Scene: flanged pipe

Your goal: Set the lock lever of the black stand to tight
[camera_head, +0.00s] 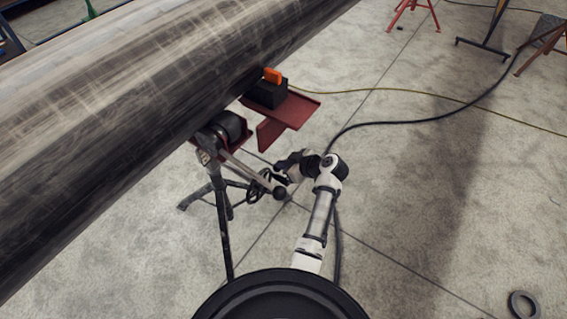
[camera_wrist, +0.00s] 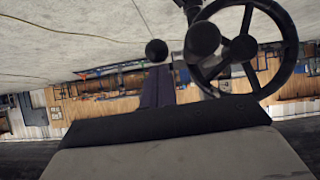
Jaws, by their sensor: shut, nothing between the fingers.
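The black stand (camera_head: 223,215) stands on the floor under the near side of the big pipe. A pale lever arm (camera_head: 248,175) slopes down right from its head to a black ball knob (camera_head: 280,193). A dark handwheel (camera_head: 258,186) sits beside the lever, partly hidden; it shows large in the wrist view (camera_wrist: 281,45). Two black balls hang near it there, one apart on the left (camera_wrist: 156,50); I cannot tell which is the lever's knob. My gripper (camera_head: 284,164) is shut and empty, just above and right of the lever. Contact cannot be told.
The big steel pipe (camera_head: 130,105) fills the upper left. A red bracket (camera_head: 290,112) with a black block and orange piece stands behind my gripper. A black cable (camera_head: 430,119) and a yellow one (camera_head: 350,90) cross the floor. Floor at right is mostly free.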

